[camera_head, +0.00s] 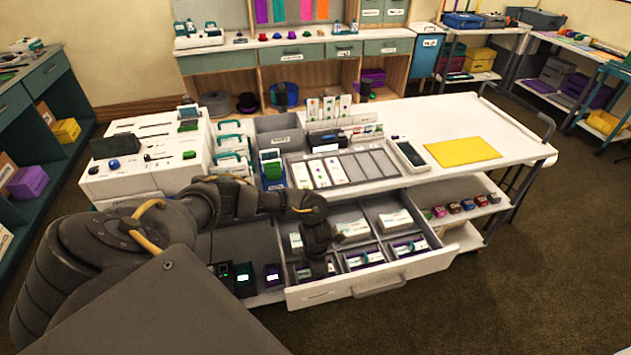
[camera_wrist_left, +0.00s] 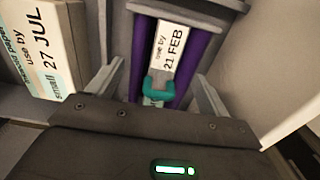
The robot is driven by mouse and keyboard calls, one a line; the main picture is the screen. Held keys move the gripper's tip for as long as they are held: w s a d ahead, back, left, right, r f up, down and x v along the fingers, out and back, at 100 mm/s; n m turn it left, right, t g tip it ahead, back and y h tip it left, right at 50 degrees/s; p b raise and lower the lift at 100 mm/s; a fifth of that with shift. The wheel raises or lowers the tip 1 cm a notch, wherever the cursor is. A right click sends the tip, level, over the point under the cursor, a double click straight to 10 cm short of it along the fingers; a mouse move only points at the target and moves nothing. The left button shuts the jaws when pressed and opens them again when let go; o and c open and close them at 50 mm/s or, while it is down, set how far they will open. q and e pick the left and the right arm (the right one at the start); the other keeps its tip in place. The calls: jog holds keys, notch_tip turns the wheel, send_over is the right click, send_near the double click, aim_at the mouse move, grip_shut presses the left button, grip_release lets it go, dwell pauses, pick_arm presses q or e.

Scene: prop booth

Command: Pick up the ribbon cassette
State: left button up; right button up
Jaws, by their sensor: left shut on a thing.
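My right gripper is not in view.
White labelled boxes (camera_head: 352,229) fill the back compartments; one reading "27 JUL" (camera_wrist_left: 45,50) is close on the left in the wrist view. Dark items (camera_head: 243,275) stand left of the drawer. The worktop above holds a tray and a yellow mat (camera_head: 462,151).

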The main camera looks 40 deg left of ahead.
pick_arm(q)
notch_tip(320, 180, up, 18)
jog(key=p, duration=0.1)
jog(key=shift+p, duration=0.35)
jog(key=s+d+f+m+b, duration=0.1)
jog(key=d+m+b, duration=0.1)
jog(key=d+m, duration=0.4)
jog(key=s+d+f+m+b, duration=0.2)
jog(key=d+m, duration=0.4)
jog(key=m, duration=0.6)
jog(key=shift+s+m+b, duration=0.15)
jog(key=shift+m+b, duration=0.25)
jog(key=shift+b, duration=0.05)
